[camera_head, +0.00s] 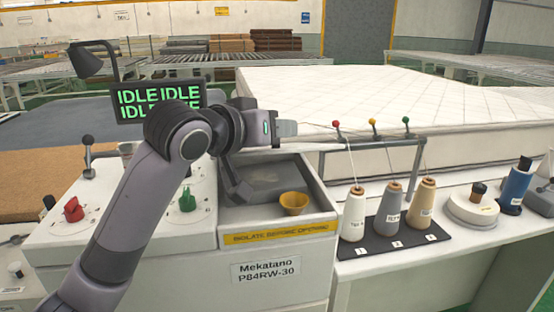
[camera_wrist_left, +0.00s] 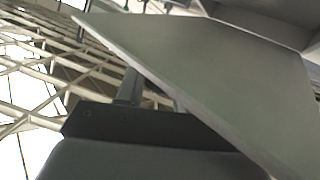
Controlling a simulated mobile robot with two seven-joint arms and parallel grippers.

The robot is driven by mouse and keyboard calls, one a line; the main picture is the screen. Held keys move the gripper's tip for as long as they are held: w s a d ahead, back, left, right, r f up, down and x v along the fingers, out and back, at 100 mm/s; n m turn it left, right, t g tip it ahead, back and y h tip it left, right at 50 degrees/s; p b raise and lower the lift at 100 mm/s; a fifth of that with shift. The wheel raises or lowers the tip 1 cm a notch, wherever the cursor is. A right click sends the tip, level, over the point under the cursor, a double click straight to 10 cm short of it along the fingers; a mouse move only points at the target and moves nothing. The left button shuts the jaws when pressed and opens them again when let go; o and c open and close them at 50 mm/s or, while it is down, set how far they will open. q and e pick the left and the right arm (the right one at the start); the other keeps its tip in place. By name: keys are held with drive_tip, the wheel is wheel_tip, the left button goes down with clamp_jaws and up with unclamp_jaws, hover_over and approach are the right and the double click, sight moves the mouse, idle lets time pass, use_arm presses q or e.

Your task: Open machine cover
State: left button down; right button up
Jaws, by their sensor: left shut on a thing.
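The machine cover is a flat grey panel (camera_wrist_left: 225,75) that fills much of the left wrist view, tilted across the fingers. In the head view it shows only as a thin pale edge (camera_head: 315,147) above the machine's recess. My left gripper (camera_head: 284,130) is at this raised edge and shut on the cover; my arm hides part of the contact. The machine front (camera_head: 270,267) carries a yellow warning strip and a name label. My right gripper is not in view.
A dark display (camera_head: 160,105) reads IDLE behind my arm. Red (camera_head: 73,209) and green (camera_head: 187,200) knobs stand on the machine top. Thread cones (camera_head: 389,213) on a black mat and a thin rack (camera_head: 375,144) stand right. A white mattress (camera_head: 400,100) lies behind.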

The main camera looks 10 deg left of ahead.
use_arm(q)
drive_tip(key=w+a+r+n+g, duration=0.1)
drive_tip(key=w+r+g, duration=0.1)
drive_tip(key=r, duration=0.3)
drive_tip(key=shift+w+r, duration=0.2)
drive_tip(key=shift+w, duration=0.6)
drive_tip(key=shift+a, duration=0.1)
